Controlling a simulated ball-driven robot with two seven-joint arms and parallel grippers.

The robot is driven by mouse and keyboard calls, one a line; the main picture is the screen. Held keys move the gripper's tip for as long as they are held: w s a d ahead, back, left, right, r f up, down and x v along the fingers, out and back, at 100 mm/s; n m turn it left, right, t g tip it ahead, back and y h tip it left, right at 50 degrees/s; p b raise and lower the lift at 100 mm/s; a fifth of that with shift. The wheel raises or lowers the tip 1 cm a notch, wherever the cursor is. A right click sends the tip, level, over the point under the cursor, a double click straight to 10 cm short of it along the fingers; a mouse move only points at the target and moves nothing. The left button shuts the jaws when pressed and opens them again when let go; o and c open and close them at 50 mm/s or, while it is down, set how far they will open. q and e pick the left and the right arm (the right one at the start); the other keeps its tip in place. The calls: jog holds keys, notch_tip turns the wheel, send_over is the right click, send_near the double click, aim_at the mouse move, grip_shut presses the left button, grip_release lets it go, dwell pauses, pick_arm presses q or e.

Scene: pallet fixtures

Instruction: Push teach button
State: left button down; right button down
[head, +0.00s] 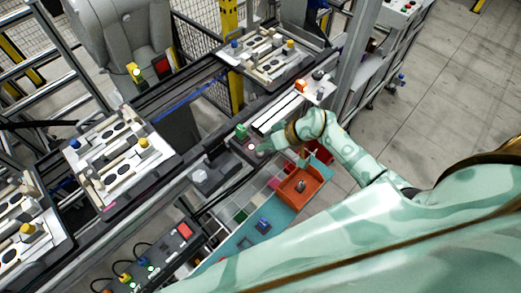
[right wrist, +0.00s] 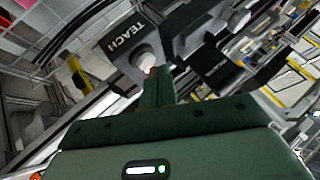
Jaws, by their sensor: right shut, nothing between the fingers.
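In the right wrist view, a grey box labelled TEACH (right wrist: 122,45) carries a round white teach button (right wrist: 147,62). My right gripper (right wrist: 155,76) is shut and empty, and its fingertips appear just in front of the button's lower edge. I cannot tell whether they touch it. In the head view, my right gripper (head: 262,148) reaches in from the right, over the row of small control boxes beside the rail. The TEACH lettering cannot be read there. My left gripper is not in view.
An orange tray (head: 303,187) stands on a teal-edged bench (head: 285,214) below my right forearm. A grey box (head: 213,173) sits left of the gripper. Pallet fixtures (head: 117,153) line the conveyor. Open floor (head: 440,80) lies at upper right.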

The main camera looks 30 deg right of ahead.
aim_at(264, 152)
jog(key=shift+f, duration=0.55)
dwell(0.8)
jog(key=shift+r+p, duration=0.95)
jog(key=shift+p, duration=0.4)
notch_tip(264, 152, up, 5)
jog(key=p, duration=0.6)
jog(key=shift+r+p, duration=0.1)
jog(key=shift+p, duration=0.25)
